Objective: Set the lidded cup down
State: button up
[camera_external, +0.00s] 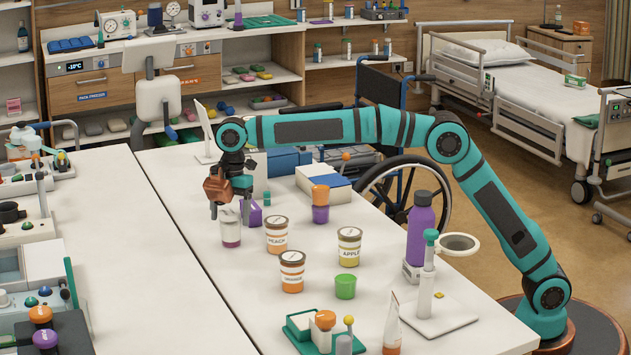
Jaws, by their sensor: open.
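My gripper (220,207) is at the end of the teal arm, over the left part of the white table, pointing down. It looks small and its fingers partly overlap; it is open. A purple cup with an orange lid (320,213) stands upright further right, clear of the gripper. I cannot tell for certain which one is the task's lidded cup.
Labelled jars, peach (277,241), apple (348,254) and another (292,279), stand nearby with a green cup (345,287). A purple bottle (419,235) and a ring stand (428,285) are at the right. A purple block (251,216) is beside the gripper. The table's left front is clear.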

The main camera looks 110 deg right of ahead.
jog(key=r, duration=0.5)
jog(key=s+r, duration=0.1)
jog(key=r, duration=0.2)
jog(key=shift+d, duration=0.4)
jog(key=shift+r, duration=0.1)
jog(key=shift+a+r, duration=0.15)
jog(key=s+a+r+m+t+h, duration=0.2)
jog(key=s+a+r+m+t, duration=0.35)
jog(key=s+a+r, duration=1.35)
jog(key=s+a+m+t, duration=0.1)
jog(key=s+a+t, duration=0.7)
jog(key=s, duration=0.9)
jog(key=s+a+f+m+t, duration=0.1)
jog(key=s+a+f, duration=0.2)
jog(key=s, duration=0.6)
jog(key=s+a+f+m+t, duration=0.1)
jog(key=s+a+f, duration=0.3)
jog(key=s, duration=0.4)
jog(key=shift+s+a+t+y, duration=0.35)
jog(key=shift+s+y, duration=0.05)
